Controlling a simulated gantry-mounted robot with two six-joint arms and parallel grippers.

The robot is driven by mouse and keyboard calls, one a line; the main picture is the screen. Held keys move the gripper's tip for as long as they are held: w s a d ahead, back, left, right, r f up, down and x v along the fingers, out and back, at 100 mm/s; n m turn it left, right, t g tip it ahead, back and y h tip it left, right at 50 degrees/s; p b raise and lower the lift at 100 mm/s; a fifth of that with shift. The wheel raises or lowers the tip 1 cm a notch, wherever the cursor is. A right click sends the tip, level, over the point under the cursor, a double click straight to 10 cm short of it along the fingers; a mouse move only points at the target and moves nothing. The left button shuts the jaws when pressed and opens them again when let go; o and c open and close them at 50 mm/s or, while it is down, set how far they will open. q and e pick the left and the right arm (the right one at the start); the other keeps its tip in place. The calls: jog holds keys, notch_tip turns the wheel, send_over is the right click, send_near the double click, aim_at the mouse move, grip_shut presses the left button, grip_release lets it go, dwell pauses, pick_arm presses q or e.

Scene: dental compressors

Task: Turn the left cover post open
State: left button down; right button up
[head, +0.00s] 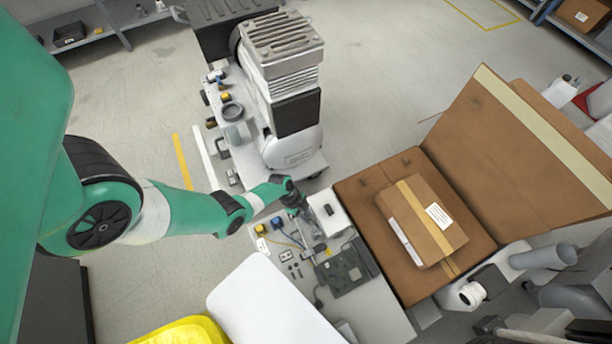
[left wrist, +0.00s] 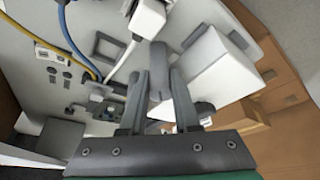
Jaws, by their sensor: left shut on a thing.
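My left gripper (head: 308,222) reaches down over a light grey panel (head: 275,262) with wires and small fittings. In the left wrist view, the two dark fingers of my left gripper (left wrist: 158,95) are shut on a grey post (left wrist: 158,70), taken as the left cover post, one finger on each side of it. The post's far end lies close to a white block (left wrist: 148,18). Its full shape and its mount are partly hidden by the fingers. My right gripper does not show.
A white box (head: 328,212) sits close right of my gripper; it also shows in the wrist view (left wrist: 218,70). Yellow and blue cables (left wrist: 55,48) cross the panel. A compressor (head: 285,95) stands behind.

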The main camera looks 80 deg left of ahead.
pick_arm(q)
jog(key=shift+m, duration=0.5)
jog(key=c, duration=0.6)
grip_release()
jog(key=shift+c, duration=0.2)
jog(key=shift+f, duration=0.1)
